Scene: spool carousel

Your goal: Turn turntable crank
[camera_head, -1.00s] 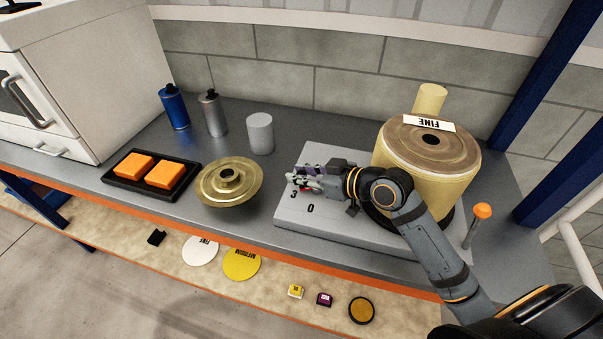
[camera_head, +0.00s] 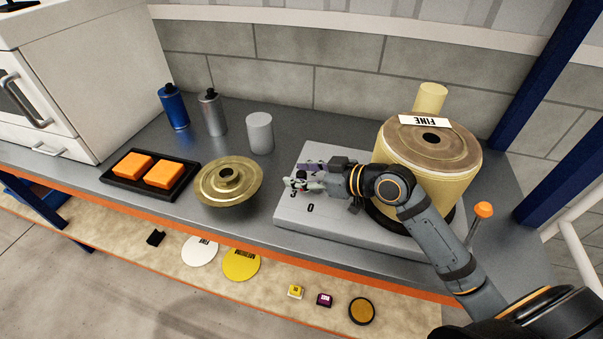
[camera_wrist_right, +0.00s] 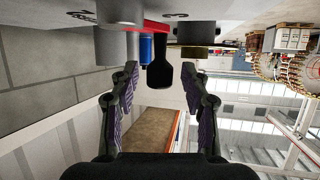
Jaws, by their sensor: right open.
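The turntable has a grey base plate (camera_head: 345,230) printed with 3 and 0. It carries a large tan spool (camera_head: 430,165) labelled FINE. My right gripper (camera_head: 299,181) is over the plate's left part and hides most of the crank. In the right wrist view, the crank's black handle (camera_wrist_right: 160,76) stands between the open fingers of my right gripper (camera_wrist_right: 160,92), with a gap on both sides. A red crank arm (camera_wrist_right: 155,28) shows behind the handle. My left gripper is not in view.
A brass flanged spool (camera_head: 228,184), a black tray (camera_head: 119,181) with orange blocks, a grey cylinder (camera_head: 260,133) and two bottles stand left of the plate. An orange-knobbed lever (camera_head: 483,211) rises at the right. Small items lie on the lower shelf (camera_head: 120,240).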

